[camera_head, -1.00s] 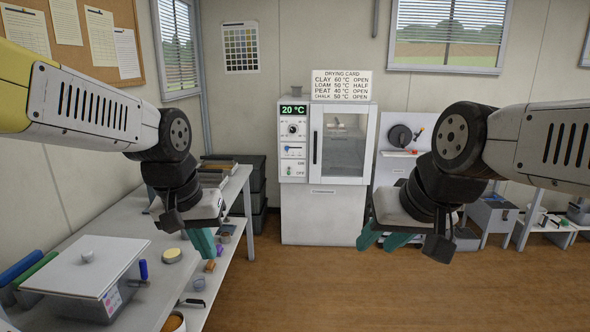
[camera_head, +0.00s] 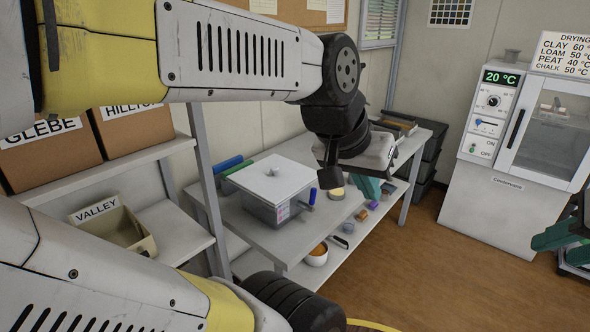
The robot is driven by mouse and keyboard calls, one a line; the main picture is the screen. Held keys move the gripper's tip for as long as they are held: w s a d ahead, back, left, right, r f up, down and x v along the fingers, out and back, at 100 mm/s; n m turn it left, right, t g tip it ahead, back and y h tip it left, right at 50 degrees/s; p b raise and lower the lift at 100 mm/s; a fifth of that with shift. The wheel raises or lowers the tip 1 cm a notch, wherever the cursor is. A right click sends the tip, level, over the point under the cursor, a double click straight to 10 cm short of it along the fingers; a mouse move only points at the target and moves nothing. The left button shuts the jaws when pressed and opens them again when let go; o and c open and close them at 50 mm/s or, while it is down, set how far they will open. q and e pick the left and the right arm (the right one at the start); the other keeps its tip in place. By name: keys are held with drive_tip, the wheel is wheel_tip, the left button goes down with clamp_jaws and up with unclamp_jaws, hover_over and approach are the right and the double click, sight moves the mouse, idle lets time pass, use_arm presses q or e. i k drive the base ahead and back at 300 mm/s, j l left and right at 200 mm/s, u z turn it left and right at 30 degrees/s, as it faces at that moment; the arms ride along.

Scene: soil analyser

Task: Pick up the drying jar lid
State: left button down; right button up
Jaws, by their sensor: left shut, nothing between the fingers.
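My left gripper (camera_head: 367,190) has teal fingers pointing down and shut, with nothing between them. It hangs in front of the right part of the bench (camera_head: 246,232). A small round cream-topped item (camera_head: 336,194) sits on the bench, left of these fingers and partly behind my wrist. I cannot tell whether it is the drying jar lid. No other thing shows clearly as that lid. My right gripper (camera_head: 562,240) shows only in part at the right edge, in front of the drying cabinet's side. Its jaw state is unclear.
A white-lidded box (camera_head: 272,178) stands on the bench beside a blue and a green roll. The lower shelf holds an orange-filled pot (camera_head: 317,256) and small items. A grey shelf at left holds a VALLEY bin (camera_head: 115,230). The drying cabinet (camera_head: 490,205) is closed. Floor between is clear.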

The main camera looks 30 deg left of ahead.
sight(275, 178)
drive_tip(key=u, duration=1.4)
drive_tip(key=i+j, duration=0.15)
drive_tip(key=j, duration=0.15)
drive_tip(key=i+j, duration=0.15)
drive_tip(key=j, duration=0.15)
drive_tip(key=i+j, duration=0.15)
drive_tip(key=j, duration=0.15)
